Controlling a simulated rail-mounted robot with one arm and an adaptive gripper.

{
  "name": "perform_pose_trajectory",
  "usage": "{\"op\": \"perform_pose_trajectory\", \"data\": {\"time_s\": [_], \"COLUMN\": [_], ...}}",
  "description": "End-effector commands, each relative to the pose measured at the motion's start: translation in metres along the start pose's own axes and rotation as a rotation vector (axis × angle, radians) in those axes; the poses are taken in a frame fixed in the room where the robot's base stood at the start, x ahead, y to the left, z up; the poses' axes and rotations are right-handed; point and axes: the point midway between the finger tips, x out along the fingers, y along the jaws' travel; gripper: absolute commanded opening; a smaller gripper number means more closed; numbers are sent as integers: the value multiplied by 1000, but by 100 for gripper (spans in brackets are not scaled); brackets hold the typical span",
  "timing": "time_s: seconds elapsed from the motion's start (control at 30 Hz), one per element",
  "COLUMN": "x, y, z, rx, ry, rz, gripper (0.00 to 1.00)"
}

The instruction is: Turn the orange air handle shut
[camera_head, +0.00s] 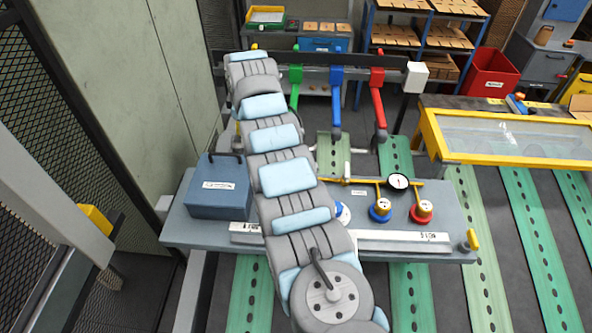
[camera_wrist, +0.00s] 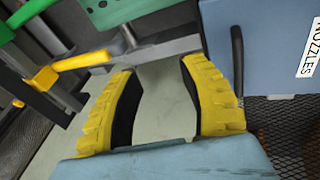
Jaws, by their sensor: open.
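In the wrist view an orange-yellow handle (camera_wrist: 85,62) lies beyond my left finger, its end reaching a pale grey bar. I cannot tell for sure that it is the air handle. My gripper (camera_wrist: 160,66) is open, its two yellow, black-lined fingers apart, with nothing between them but pale floor or wall behind. In the head view my arm hides the gripper. There a yellow-orange lever (camera_head: 473,239) stands at the right front corner of the grey bench (camera_head: 190,235), and a yellow pipe (camera_head: 352,181) with a round gauge (camera_head: 398,182) runs along the bench.
A blue box (camera_head: 218,186) stands at the bench's left; a blue box labelled NOZZLES (camera_wrist: 265,45) is close to my right finger. Green (camera_head: 295,88), blue (camera_head: 336,100) and red (camera_head: 378,100) levers hang from a dark rail behind. A yellow-framed glass panel (camera_head: 515,140) is at right.

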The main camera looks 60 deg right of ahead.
Motion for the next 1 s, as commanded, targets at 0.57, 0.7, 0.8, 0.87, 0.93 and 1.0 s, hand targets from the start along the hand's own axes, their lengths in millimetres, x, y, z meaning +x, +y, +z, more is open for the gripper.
{"op": "perform_pose_trajectory", "data": {"time_s": [0.57,0.7,0.8,0.87,0.93,1.0], "x": [-94,-88,-81,-76,-70,-63], "y": [-26,-29,-30,-32,-35,-38], "z": [118,120,121,122,124,125], "rx": [-100,-102,-101,-102,-100,-100], "ry": [-178,-180,-179,-178,-181,-181], "rz": [-327,-332,-329,-328,-330,-332], "gripper": [42,42,42,42,42,42]}}
